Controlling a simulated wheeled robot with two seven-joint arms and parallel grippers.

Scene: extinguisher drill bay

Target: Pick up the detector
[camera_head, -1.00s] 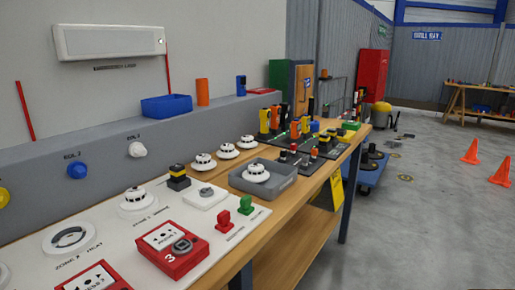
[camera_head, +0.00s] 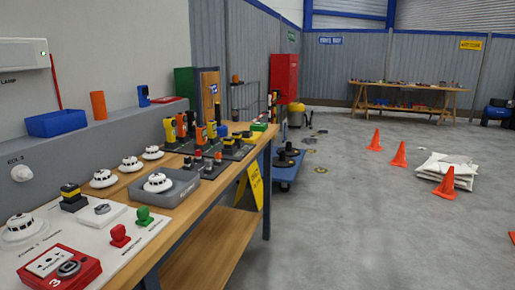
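Several white round detectors are on the wooden workbench (camera_head: 213,200) at left. One detector (camera_head: 158,182) sits in a grey tray (camera_head: 185,190). Three more stand in a row behind it: a near one (camera_head: 103,178), a middle one (camera_head: 131,164) and a far one (camera_head: 152,153). Another detector (camera_head: 20,229) is on the white panel (camera_head: 97,240) at the near left. The view does not tell which detector is meant. Neither of my grippers is in view.
A red call point (camera_head: 62,268) and red and green handles share the panel. Dark trays with upright tools fill the bench's far end. A blue bin (camera_head: 57,122) is on the ledge.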

